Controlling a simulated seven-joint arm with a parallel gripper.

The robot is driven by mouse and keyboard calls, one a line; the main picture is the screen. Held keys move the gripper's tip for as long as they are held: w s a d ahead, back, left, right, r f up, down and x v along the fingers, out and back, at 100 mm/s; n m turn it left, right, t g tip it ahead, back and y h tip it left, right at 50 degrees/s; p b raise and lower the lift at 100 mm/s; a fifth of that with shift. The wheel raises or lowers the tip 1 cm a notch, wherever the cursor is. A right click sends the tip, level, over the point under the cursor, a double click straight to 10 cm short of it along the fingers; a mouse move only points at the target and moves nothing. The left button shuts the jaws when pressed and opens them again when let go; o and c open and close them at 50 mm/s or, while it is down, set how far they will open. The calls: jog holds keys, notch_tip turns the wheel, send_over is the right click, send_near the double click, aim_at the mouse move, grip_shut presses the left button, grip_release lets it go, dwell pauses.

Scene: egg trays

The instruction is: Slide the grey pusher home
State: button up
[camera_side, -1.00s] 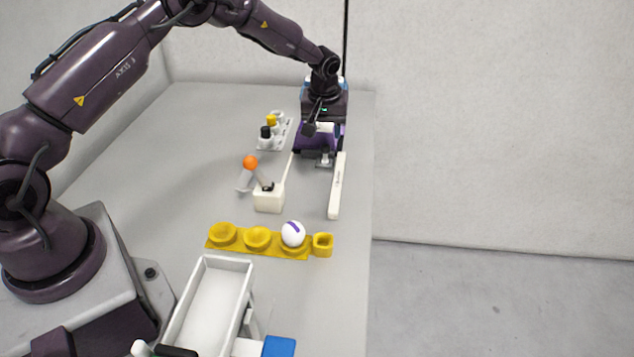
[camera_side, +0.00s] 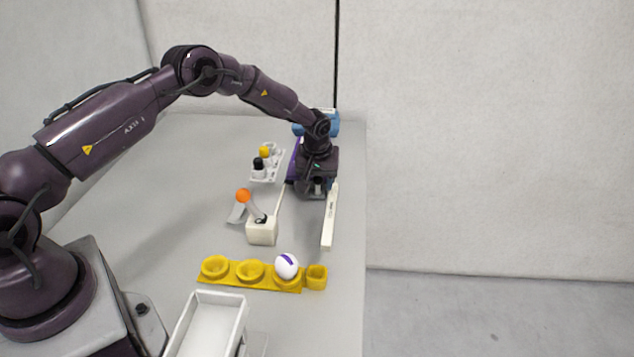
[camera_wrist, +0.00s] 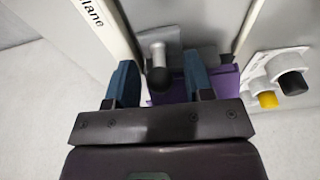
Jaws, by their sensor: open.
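The grey pusher (camera_wrist: 174,39) shows in the wrist view as a flat grey plate with an upright knob (camera_wrist: 158,55), between two pale rails. My gripper (camera_wrist: 161,82) is open, with one blue finger on each side of the knob. I see a gap on both sides, and nothing is gripped. In the side view my gripper (camera_side: 317,190) is low at the far end of the lane and hides most of the pusher. A purple part (camera_side: 293,162) shows behind my gripper, and also in the wrist view (camera_wrist: 222,82).
One lane rail (camera_side: 329,222) runs toward the camera. A white block with an orange-knobbed lever (camera_side: 262,232) stands left of the lane. A yellow egg tray (camera_side: 232,281) holds one white egg (camera_side: 287,266) in front. A small rack (camera_side: 266,168) stands at the back left.

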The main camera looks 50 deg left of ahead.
jog(key=c, duration=0.8)
jog(key=shift+o, duration=0.2)
jog(key=shift+s+d, duration=5.4)
jog(key=shift+d, duration=0.15)
jog(key=o, duration=0.8)
jog(key=shift+s, duration=0.1)
jog(key=shift+c, duration=0.2)
notch_tip(320, 180, up, 6)
notch_tip(320, 180, up, 9)
jog(key=shift+r, duration=1.65)
